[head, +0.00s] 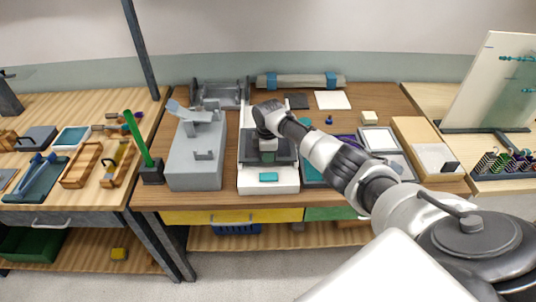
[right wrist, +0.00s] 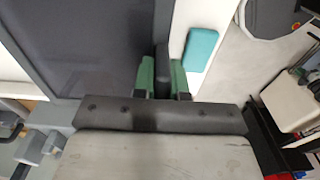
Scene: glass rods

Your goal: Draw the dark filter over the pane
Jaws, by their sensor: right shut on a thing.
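The dark filter (head: 287,152) is a flat dark grey plate on a white stand (head: 284,187) in the middle of the wooden table. In the right wrist view the filter (right wrist: 75,40) fills the upper left. My right gripper (head: 267,152) is over the stand. Its green fingers (right wrist: 163,78) are shut on a dark upright tab (right wrist: 162,58) at the filter's edge. A teal block (head: 268,177) lies on the front of the stand, apart from the fingers. I cannot make out the pane; the filter or my arm may hide it. My left gripper is not in view.
A grey machine (head: 195,165) stands close to the left of the stand. A green rod stands upright in a dark block (head: 151,173). To the right are a framed white panel (head: 379,139) and a wooden box (head: 418,135). A rolled bundle (head: 300,81) lies behind.

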